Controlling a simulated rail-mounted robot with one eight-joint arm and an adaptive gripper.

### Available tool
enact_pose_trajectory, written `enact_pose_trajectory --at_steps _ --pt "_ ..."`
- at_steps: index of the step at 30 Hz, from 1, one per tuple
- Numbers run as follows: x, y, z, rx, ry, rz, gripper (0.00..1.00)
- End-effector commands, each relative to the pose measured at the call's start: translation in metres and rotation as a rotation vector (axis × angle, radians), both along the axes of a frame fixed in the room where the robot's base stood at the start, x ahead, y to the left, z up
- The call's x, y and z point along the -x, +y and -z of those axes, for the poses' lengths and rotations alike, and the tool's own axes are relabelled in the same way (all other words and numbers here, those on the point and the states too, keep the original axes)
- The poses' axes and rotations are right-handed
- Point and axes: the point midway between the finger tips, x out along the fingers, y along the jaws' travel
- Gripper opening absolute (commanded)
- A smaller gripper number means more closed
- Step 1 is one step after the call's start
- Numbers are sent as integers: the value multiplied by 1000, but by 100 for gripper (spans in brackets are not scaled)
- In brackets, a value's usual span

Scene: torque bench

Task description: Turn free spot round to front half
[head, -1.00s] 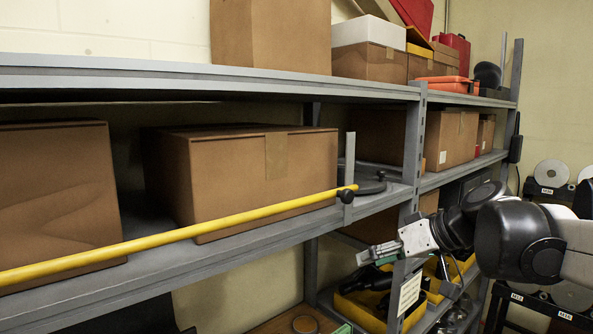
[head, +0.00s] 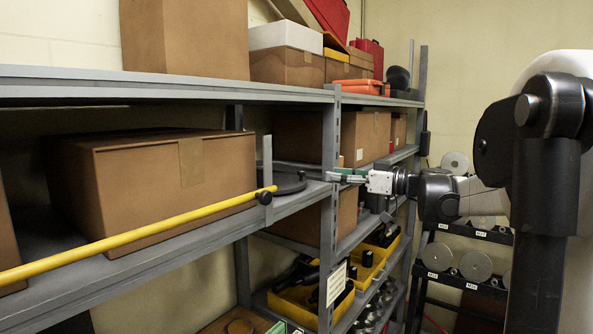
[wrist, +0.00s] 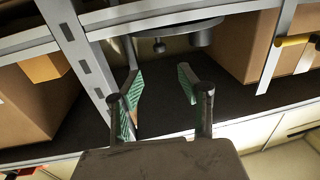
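A dark round turntable-like disc (head: 290,184) lies on the middle shelf, behind the end of the yellow bar. In the wrist view the disc (wrist: 165,30) shows edge-on near the top, with small dark knobs by it. I cannot tell which spot on it is free. My gripper (head: 343,175) is at about shelf height, beside the slotted grey upright and to the right of the disc, pointing left. In the wrist view my gripper (wrist: 158,80) is open and empty, its green-padded fingers apart, with the disc beyond the fingertips.
The slotted upright (head: 330,150) stands close to my gripper. A yellow bar (head: 150,236) runs along the shelf front, near a grey post (head: 267,160) and a black knob (head: 264,197). A cardboard box (head: 150,185) fills the shelf to the left. Yellow bins (head: 300,305) sit below.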

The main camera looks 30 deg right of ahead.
Motion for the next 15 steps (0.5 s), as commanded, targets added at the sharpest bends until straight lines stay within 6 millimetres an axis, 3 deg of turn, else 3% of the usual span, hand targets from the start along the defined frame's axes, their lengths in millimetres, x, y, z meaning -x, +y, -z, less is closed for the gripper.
enact_pose_trajectory --at_steps 15 --pt "-76 52 -2 0 1 -2 37"
